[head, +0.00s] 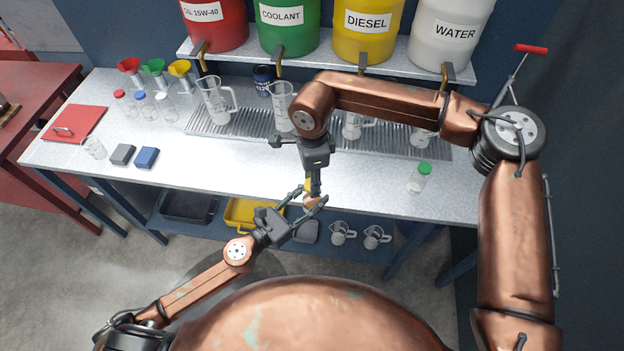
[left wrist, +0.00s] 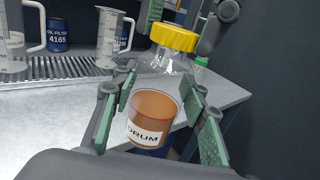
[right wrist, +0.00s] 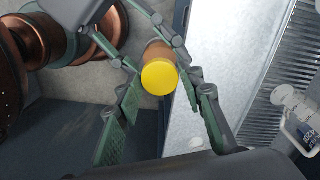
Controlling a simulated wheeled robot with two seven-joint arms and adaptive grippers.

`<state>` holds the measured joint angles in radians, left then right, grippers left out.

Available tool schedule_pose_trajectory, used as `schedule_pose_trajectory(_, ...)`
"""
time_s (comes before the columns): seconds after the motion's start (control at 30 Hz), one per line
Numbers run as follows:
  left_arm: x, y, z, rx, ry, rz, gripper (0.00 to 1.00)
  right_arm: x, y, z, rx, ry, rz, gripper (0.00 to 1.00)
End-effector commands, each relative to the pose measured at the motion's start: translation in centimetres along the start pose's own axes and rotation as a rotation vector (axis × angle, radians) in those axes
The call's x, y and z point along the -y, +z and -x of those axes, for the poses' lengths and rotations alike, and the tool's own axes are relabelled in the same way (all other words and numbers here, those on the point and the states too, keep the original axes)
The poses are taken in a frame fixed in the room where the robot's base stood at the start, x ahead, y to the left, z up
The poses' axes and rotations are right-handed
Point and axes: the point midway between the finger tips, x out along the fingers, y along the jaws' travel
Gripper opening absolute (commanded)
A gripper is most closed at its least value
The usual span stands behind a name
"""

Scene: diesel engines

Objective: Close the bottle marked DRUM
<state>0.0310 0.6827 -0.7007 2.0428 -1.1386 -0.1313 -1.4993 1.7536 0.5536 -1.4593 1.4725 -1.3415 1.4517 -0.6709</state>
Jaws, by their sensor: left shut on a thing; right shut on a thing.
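The DRUM bottle (left wrist: 153,115) is clear with orange-brown liquid and a white label. It stands near upright between the fingers of my left gripper (head: 309,203), held in the air in front of the bench edge. A yellow cap (left wrist: 174,37) sits at the top of the bottle's neck; I cannot tell how far it is screwed on. My right gripper (head: 311,189) comes from above and is shut on the cap, which also shows in the right wrist view (right wrist: 159,76). In the head view the grippers hide most of the bottle.
The bench (head: 250,165) carries several small bottles, measuring jugs, funnels and a green-capped bottle (head: 420,178) at the right. Below the held bottle is a lower shelf with a yellow tray (head: 240,213) and two jugs. Labelled drums stand on the upper shelf.

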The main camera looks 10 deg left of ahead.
Motion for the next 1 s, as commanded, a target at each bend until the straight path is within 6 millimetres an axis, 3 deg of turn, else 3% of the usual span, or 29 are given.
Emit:
schedule_pose_trajectory(0.17, 0.09, 0.07, 0.00, 0.001, -0.002, -0.001, 0.00, 0.08, -0.03, 0.01, 0.000, -0.002, -0.188, 0.06)
schedule_pose_trajectory(0.43, 0.11, 0.06, 0.00, 0.001, -0.002, -0.001, 0.00, 0.09, -0.03, -0.02, 0.001, -0.003, -0.673, 0.06)
schedule_pose_trajectory(0.6, 0.12, 0.06, 0.01, 0.001, -0.003, -0.001, 0.00, 0.10, -0.03, -0.02, 0.001, -0.003, -0.710, 0.06)
schedule_pose_trajectory(0.63, 0.12, 0.06, 0.01, 0.001, -0.003, -0.001, 0.00, 0.10, -0.03, -0.02, 0.001, -0.003, -0.710, 0.36)
schedule_pose_trajectory(0.9, 0.08, 0.06, 0.00, 0.001, -0.002, 0.000, 0.00, 0.06, -0.02, -0.02, 0.001, -0.002, -0.708, 0.54)
schedule_pose_trajectory(1.0, 0.06, 0.06, 0.00, 0.001, -0.001, 0.000, 0.00, 0.05, -0.02, -0.02, 0.001, -0.002, -0.707, 0.56)
